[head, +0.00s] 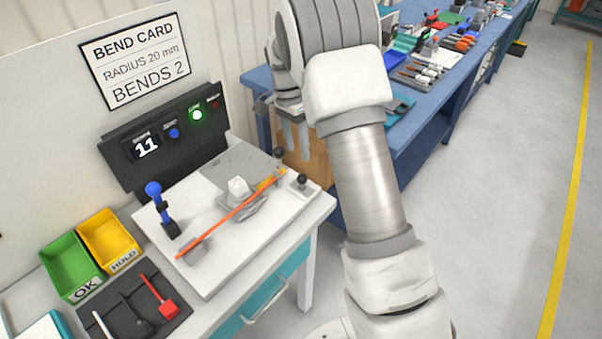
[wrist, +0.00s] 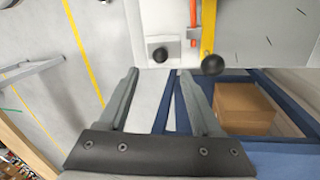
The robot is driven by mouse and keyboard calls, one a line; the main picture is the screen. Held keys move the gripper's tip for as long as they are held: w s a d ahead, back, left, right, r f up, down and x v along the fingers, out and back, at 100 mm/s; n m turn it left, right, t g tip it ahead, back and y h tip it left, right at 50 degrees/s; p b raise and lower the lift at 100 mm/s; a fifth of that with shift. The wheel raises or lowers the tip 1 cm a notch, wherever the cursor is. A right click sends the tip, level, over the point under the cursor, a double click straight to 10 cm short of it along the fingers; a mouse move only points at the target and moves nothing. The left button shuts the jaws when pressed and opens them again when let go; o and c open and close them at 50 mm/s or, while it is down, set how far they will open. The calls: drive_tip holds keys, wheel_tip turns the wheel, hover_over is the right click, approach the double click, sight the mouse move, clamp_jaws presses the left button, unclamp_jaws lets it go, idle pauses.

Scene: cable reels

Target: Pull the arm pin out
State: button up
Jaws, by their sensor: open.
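A black ball knob (head: 280,153) stands at the far end of the yellow arm (head: 266,181) on the bending bench; it also shows in the wrist view (wrist: 212,65). A second black ball knob (head: 302,179) sits on a small pale block at the bench's right corner, also in the wrist view (wrist: 160,54). I cannot tell for sure which knob is the arm pin. My gripper (head: 297,151) is open and empty, beyond the bench's far right edge. In the wrist view its fingers (wrist: 160,74) point toward the block knob, with the yellow-arm knob right of them. Neither knob is between the fingers.
An orange rod (head: 228,218) lies across the bender beside the yellow arm. A black control box (head: 160,140) showing 11 stands behind, with a green light lit. Green and yellow bins (head: 110,240) are at left. A cardboard box (wrist: 243,108) sits under the blue bench.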

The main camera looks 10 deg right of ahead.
sight(301, 175)
drive_tip(key=f, duration=0.3)
drive_tip(key=s+f, duration=0.1)
drive_tip(key=f, duration=0.4)
drive_tip(key=shift+s+d+f, duration=0.25)
drive_tip(key=shift+d+f, duration=0.05)
drive_tip(key=shift+d, duration=0.05)
clamp_jaws()
idle(0.9)
